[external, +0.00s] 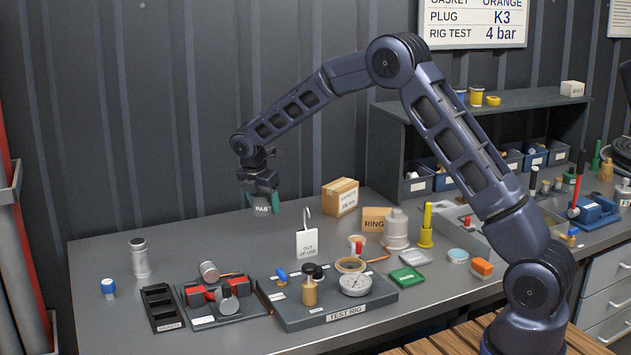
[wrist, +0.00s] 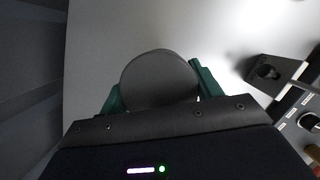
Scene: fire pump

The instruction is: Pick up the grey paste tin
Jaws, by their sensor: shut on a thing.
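The grey paste tin (external: 263,209) hangs in the air above the back left of the bench, its label partly readable as "PAST". My gripper (external: 262,198) is shut on it, with green fingertips on either side. In the wrist view the tin's round dark grey end (wrist: 160,78) sits between the two green fingers of my gripper (wrist: 155,92). The lower part of the tin in that view is hidden by the gripper body.
A grey cylinder (external: 140,258) stands at left. The bench (external: 215,235) under the tin is clear. The ribbed wall (external: 150,120) is behind.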

